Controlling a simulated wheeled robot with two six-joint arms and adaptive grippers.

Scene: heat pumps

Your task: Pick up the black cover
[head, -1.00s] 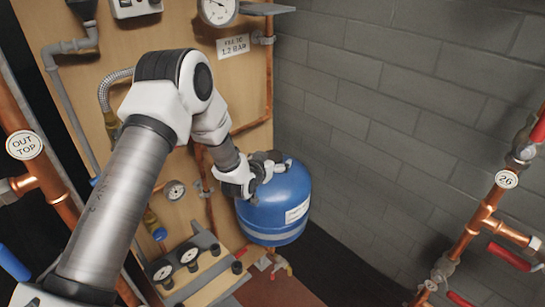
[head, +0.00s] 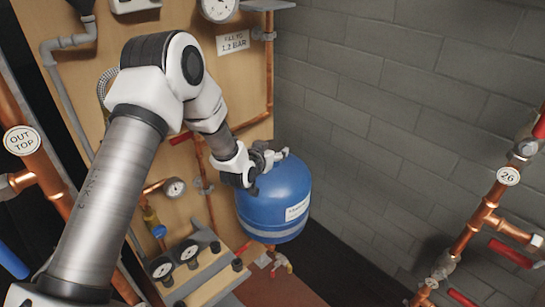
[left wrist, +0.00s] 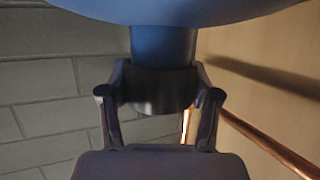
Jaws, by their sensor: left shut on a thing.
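The black cover (left wrist: 158,88) shows in the left wrist view as a short dark cylinder at the end of a blue neck (left wrist: 162,46). My left gripper (left wrist: 160,97) has a finger on each side of it and is shut on it. The cover meets the neck with no visible gap. In the head view my left gripper (head: 268,160) is at the top of the blue tank (head: 272,212), and its fingers hide the cover there. My right gripper is in neither view.
A wooden board with a gauge (head: 175,188), copper pipes and a sign (head: 233,42) stands behind my left arm. A grey block wall (head: 400,110) is right of the tank. Copper pipes with red handles (head: 508,254) run at the far right.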

